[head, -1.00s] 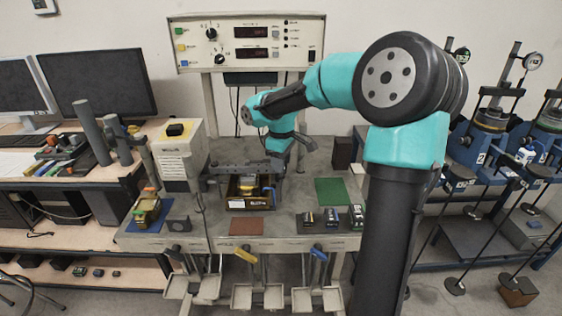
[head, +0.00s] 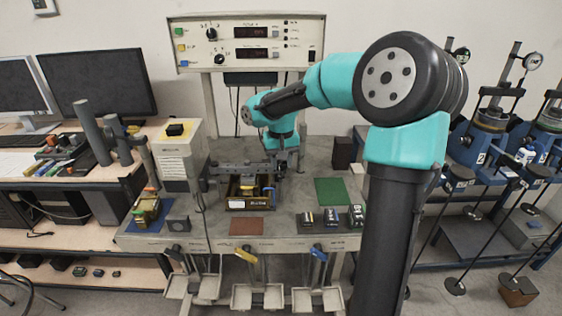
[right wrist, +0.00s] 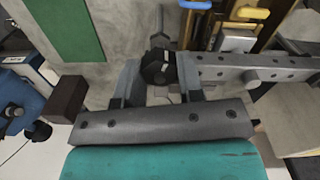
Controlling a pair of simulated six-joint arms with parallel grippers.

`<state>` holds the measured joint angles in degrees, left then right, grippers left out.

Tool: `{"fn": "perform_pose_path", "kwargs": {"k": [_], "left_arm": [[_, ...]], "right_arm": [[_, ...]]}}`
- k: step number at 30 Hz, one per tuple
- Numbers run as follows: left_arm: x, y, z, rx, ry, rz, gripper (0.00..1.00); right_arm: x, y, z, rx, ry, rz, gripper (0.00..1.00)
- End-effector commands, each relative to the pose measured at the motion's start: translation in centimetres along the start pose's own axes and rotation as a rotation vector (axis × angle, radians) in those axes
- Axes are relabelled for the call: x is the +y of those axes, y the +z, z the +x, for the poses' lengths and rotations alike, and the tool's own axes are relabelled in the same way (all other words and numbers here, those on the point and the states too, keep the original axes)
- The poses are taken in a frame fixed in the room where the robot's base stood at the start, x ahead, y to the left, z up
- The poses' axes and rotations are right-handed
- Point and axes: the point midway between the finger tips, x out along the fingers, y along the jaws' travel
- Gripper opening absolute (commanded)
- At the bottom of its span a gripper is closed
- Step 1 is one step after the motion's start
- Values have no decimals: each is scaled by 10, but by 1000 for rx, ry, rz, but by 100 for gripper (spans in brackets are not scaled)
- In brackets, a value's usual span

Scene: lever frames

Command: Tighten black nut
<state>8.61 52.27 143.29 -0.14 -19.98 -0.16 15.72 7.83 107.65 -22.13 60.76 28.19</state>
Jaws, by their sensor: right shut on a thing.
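The black nut (right wrist: 158,66) sits between the two grey fingers of my right gripper (right wrist: 160,74) in the right wrist view. The fingers are shut on it from both sides. The nut is at the end of a grey metal bar (right wrist: 245,68) with holes. In the head view my right gripper (head: 276,170) points down at the right end of the fixture on the bench. The fixture's brown box (head: 249,203) stands below the bar. The nut is too small to make out in the head view. My left gripper does not show.
A green mat (head: 330,191) lies right of the fixture and a brown mat (head: 239,226) in front. Small black blocks (head: 331,217) stand at the front right. A dark block (head: 343,152) stands at the back. A control panel (head: 247,43) rises behind.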

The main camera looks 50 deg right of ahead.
Motion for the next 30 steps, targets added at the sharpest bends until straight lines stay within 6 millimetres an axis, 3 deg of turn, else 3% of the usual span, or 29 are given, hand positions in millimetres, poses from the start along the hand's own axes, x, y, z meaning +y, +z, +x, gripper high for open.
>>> {"fn": "perform_pose_path", "kwargs": {"k": [15, 30], "left_arm": [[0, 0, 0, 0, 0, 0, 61], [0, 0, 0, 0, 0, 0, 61]], "right_arm": [[0, 0, -1, 2, 0, 403, 11], [0, 0, -1, 2, -1, 487, 12]]}}
